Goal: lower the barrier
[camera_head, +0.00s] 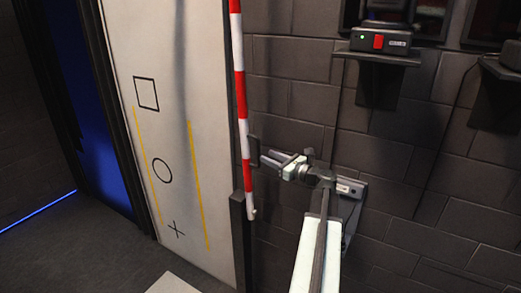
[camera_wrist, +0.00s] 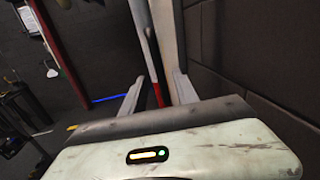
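The barrier is a red and white striped pole (camera_head: 240,90) that stands nearly upright in the head view, its lower end beside a dark post (camera_head: 238,235). Its top is out of the frame. My gripper (camera_head: 264,156) is just right of the pole's lower part and points left toward it. In the wrist view my gripper (camera_wrist: 156,92) has its two fingers spread apart. A red part of the pole (camera_wrist: 158,94) shows between them in the picture. I cannot tell whether the pole is between the fingers in depth or beyond them, and no contact is visible.
A white panel (camera_head: 125,60) with a square, circle, cross and yellow lines is left of the pole. A box with a red button (camera_head: 378,42) sits on a wall shelf (camera_head: 385,58) at upper right. The brick wall (camera_head: 290,95) is close behind my arm. Dark floor (camera_head: 90,262) lies lower left.

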